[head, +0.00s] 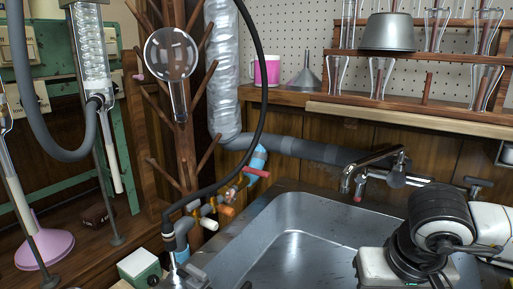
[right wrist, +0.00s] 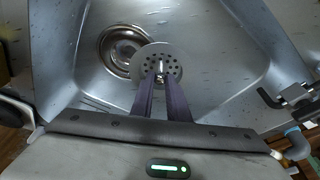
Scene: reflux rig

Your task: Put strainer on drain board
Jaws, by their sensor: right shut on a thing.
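The strainer (right wrist: 160,60) is a round metal disc with small holes and a centre post. In the right wrist view it is between the fingertips of my right gripper (right wrist: 160,80), which is shut on its post. The strainer appears over the sink (right wrist: 215,85), beside and partly overlapping the round drain opening (right wrist: 122,45). In the head view my right arm reaches over the sink's right side, and its fingers and the strainer are hidden. I cannot make out a drain board for certain. My left gripper is not in view.
The metal sink (head: 285,235) has a faucet (head: 375,165) at its back edge. A wooden rack with glassware and a metal pot (head: 388,32) stands behind. A peg stand with a round flask (head: 172,55) and hoses rises left of the sink. The basin's middle looks clear.

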